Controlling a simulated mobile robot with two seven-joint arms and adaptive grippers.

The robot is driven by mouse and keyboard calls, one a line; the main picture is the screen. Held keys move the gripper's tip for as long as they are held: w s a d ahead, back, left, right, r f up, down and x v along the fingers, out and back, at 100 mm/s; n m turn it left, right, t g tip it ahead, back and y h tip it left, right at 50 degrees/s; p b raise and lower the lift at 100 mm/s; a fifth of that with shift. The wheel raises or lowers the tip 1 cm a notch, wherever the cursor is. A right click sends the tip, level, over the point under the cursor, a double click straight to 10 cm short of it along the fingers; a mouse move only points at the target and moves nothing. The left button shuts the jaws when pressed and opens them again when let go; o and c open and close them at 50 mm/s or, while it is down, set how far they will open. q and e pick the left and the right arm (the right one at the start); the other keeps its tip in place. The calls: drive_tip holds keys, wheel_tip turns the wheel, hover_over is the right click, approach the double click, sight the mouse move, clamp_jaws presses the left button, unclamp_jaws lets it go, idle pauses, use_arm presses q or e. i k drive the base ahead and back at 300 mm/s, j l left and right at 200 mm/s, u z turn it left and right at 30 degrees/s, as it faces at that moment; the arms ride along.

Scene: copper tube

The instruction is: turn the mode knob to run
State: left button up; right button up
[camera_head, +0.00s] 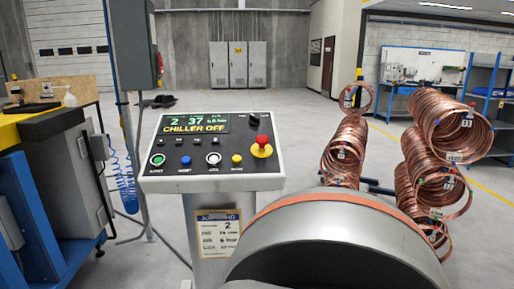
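The control panel (215,182) stands on a grey post in the middle of the head view, tilted toward me. Its screen (196,123) reads "CHILLER OFF" in yellow. A small black knob (254,117) sits at the panel's upper right, near small labels; I take it for the mode knob, but its pointer and label are too small to read. Below it is a red mushroom button (262,146) on a yellow base. A row of green, blue, white-ringed and yellow buttons runs along the lower panel. Neither of my grippers is in view.
A large grey drum (335,245) with a copper-coloured band fills the lower right, close to the panel. Copper coils (455,128) hang on the right. A blue and grey cabinet (65,185) stands at left, with a blue coiled hose (124,182) beside it. Open floor lies behind the panel.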

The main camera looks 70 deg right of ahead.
sight(255, 121)
drive_tip(key=z, duration=2)
drive_tip(key=l+u, duration=0.25)
drive_tip(key=l, duration=0.6)
